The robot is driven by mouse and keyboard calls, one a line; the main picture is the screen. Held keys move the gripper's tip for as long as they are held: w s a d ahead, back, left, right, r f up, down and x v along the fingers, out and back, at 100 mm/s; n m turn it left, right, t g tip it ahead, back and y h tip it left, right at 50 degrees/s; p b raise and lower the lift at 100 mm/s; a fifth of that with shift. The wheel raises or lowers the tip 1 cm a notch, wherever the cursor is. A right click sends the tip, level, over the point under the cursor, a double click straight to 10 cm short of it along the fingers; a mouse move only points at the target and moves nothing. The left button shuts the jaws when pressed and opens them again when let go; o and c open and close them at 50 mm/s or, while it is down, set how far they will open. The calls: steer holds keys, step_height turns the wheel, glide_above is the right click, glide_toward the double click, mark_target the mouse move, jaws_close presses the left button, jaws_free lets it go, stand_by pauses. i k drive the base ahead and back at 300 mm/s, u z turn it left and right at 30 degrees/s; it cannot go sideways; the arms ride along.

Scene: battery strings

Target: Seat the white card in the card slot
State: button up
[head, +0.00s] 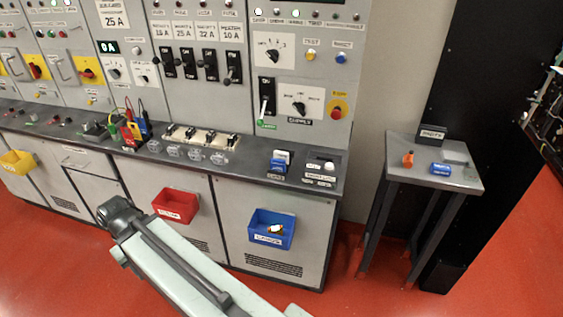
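A white card (282,154) appears to stand in a small blue holder (277,166) near the right end of the grey counter. My arm rises from the bottom edge toward the left, in front of the cabinets and well apart from the card. No gripper fingers can be made out.
The counter (245,168) also carries a row of switches (200,137) and coloured meters (133,131). Red (176,206) and blue (271,228) bins hang on the cabinet fronts below. A small side table (398,173) stands at the right. Red floor is open in front.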

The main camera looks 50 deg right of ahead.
mark_target(315, 171)
steer(key=z, duration=0.1)
steer(key=i, duration=1)
steer(key=u, duration=0.05)
